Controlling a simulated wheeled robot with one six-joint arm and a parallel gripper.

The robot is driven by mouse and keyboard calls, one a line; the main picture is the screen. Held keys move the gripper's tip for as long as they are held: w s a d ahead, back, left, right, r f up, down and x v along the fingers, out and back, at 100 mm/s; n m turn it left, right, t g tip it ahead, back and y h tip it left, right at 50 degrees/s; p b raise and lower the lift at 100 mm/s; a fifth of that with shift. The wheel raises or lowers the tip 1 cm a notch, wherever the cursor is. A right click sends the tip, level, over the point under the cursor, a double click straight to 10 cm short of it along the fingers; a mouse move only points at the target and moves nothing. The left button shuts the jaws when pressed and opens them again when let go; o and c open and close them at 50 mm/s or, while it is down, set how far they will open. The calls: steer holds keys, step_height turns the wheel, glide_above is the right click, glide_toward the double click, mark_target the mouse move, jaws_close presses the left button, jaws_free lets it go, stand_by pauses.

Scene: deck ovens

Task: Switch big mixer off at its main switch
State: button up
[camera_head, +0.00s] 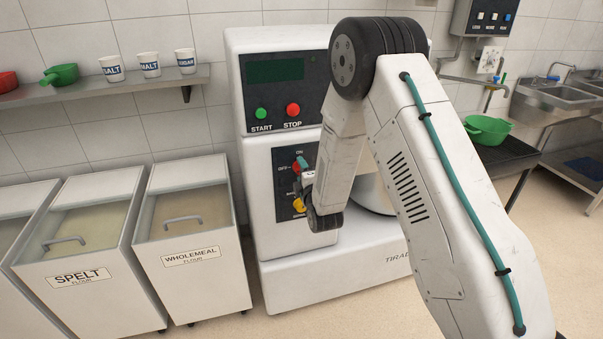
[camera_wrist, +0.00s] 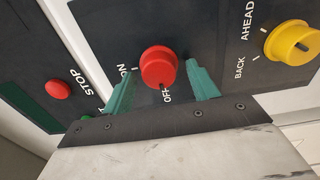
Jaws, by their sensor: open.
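The big mixer (camera_head: 335,262) is a white machine with a dark lower panel. Its main switch is a red knob (camera_wrist: 158,66) with ON and OFF printed beside it. A dark mark shows at the knob's edge on the OFF side. My gripper (camera_wrist: 160,84) is open, with one teal finger on each side of the knob; small gaps show between fingers and knob. In the head view the red knob (camera_head: 296,168) is partly hidden by my gripper (camera_head: 302,170).
A yellow knob (camera_wrist: 290,41) marked BACK and AHEAD sits close beside it. The green START (camera_head: 261,113) and red STOP (camera_head: 293,110) buttons are above. Flour bins (camera_head: 193,262) stand left of the mixer. A sink (camera_head: 560,95) is at the far right.

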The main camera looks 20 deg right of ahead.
steer(key=s, duration=0.7)
steer(key=shift+s, duration=0.2)
steer(key=s+f+m+g, duration=0.3)
steer(key=f+m+g, duration=0.25)
steer(key=f, duration=0.35)
steer(key=s+r+m+g, duration=0.1)
steer(key=s+m+g, duration=0.3)
steer(key=s+g, duration=0.25)
steer(key=s+d+r+m+g, duration=0.1)
steer(key=s+r+m, duration=0.3)
steer(key=s+r, duration=1.1)
steer(key=s+d+r+m+g, duration=0.2)
steer(key=s+r+m+g, duration=0.1)
steer(key=s+r, duration=1.2)
steer(key=shift+s+d+r+m+g, duration=0.25)
steer(key=shift+s+m+g, duration=0.15)
steer(key=shift+s+m, duration=0.4)
